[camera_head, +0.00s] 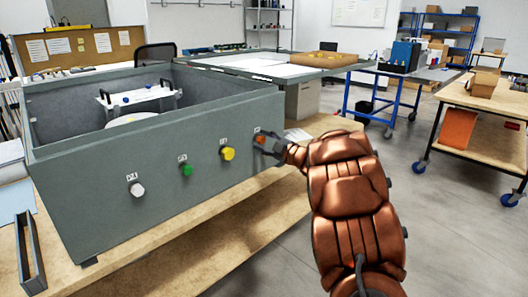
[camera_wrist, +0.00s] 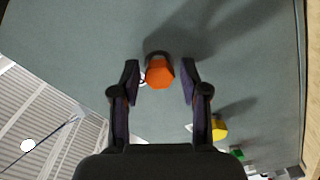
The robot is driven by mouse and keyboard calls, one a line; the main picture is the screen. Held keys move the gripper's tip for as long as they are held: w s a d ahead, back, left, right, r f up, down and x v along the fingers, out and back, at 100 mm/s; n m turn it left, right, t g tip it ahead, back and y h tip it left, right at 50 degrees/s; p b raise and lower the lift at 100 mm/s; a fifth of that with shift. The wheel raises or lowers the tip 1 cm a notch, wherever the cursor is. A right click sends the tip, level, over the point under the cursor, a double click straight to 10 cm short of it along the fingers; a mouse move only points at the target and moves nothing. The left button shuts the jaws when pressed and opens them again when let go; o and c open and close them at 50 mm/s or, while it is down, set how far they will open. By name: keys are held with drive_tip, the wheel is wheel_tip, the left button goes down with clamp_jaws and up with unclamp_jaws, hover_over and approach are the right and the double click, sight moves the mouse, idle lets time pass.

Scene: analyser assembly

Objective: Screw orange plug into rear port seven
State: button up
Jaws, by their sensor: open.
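The orange plug (camera_head: 260,137) sits at the rightmost port on the panel of the grey analyser box (camera_head: 150,190). In the wrist view the orange plug (camera_wrist: 159,72) is six-sided, with a dark ring behind it. My gripper (camera_wrist: 160,75) is open, with one finger on each side of the plug and a visible gap to both. My gripper also shows in the head view (camera_head: 266,146), close to the panel. How deep the plug sits in the port is hidden. The port label beside it is mostly hidden.
A yellow plug (camera_head: 227,153), a green plug (camera_head: 186,169) and a white plug (camera_head: 137,189) sit in the same panel, left of the orange one. The box stands on a wooden bench (camera_head: 205,248). The floor at right is open near a wheeled wooden table (camera_head: 490,98).

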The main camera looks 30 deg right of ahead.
drive_tip(key=n+b, duration=0.2)
drive_tip(key=b, duration=0.1)
drive_tip(key=n+b, duration=0.2)
drive_tip(key=b, duration=0.1)
drive_tip(key=n+b, duration=0.1)
drive_tip(key=b, duration=0.2)
drive_tip(key=shift+f+n, duration=0.25)
drive_tip(key=shift+n, duration=0.15)
drive_tip(key=shift+r+n+b, duration=0.3)
drive_tip(key=shift+n+b, duration=0.3)
drive_tip(key=shift+n, duration=0.1)
drive_tip(key=shift+c, duration=0.2)
clamp_jaws()
drive_tip(key=shift+r+p, duration=0.15)
drive_tip(key=shift+p, duration=0.45)
drive_tip(key=shift+m+p, duration=0.6)
drive_tip(key=shift+p, duration=0.1)
drive_tip(key=m+p, duration=0.3)
drive_tip(key=p, duration=0.3)
